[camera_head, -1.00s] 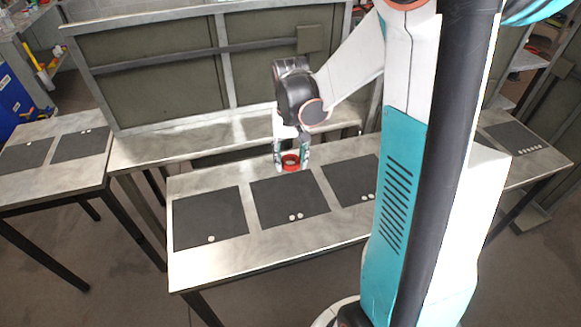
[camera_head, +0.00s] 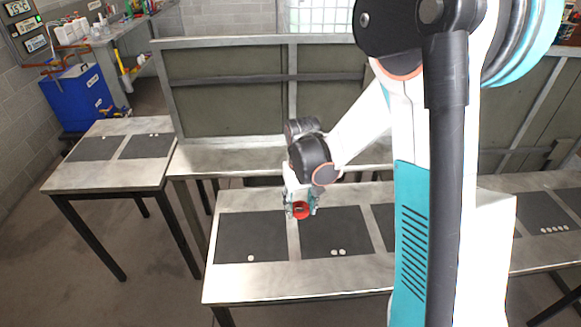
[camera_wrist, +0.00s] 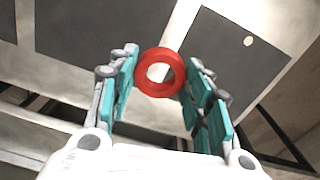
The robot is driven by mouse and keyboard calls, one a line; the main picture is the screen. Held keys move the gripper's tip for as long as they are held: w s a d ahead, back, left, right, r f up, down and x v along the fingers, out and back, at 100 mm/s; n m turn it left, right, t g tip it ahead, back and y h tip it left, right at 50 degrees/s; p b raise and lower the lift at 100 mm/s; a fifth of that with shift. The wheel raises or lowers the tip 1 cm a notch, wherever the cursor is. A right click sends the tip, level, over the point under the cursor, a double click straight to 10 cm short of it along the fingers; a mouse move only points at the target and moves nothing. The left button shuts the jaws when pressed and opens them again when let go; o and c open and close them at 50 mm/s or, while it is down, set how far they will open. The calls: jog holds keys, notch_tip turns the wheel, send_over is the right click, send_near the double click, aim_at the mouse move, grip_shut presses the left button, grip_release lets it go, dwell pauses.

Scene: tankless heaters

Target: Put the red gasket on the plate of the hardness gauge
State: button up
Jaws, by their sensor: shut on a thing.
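The red gasket (camera_head: 301,210) is a thick red ring. My gripper (camera_head: 301,206) is shut on it and holds it above the metal table, near the gap between two dark mats. In the wrist view the gasket (camera_wrist: 159,73) sits between the two teal-sided fingers of my gripper (camera_wrist: 160,80), with its hole facing the camera. No hardness gauge or plate of one can be made out in either view.
The metal table bears a dark mat with one white dot (camera_head: 252,237) and one with two dots (camera_head: 335,230). A side table (camera_head: 75,182) stands at left. A framed panel (camera_head: 230,95) rises behind.

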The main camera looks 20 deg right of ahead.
aim_at(333, 230)
jog(key=s+d+r+m+p, duration=0.2)
jog(key=d+r+m, duration=0.2)
jog(key=d+r, duration=0.55)
jog(key=f+b, duration=0.1)
jog(key=f, duration=0.6)
jog(key=d+f+b, duration=0.1)
jog(key=f+b, duration=0.1)
jog(key=f, duration=0.5)
jog(key=f+b, duration=0.2)
jog(key=f, duration=0.5)
jog(key=shift+d, duration=0.4)
jog(key=shift+b, duration=0.35)
jog(key=shift+f, duration=0.2)
jog(key=o, duration=1.1)
jog(key=shift+r, duration=0.15)
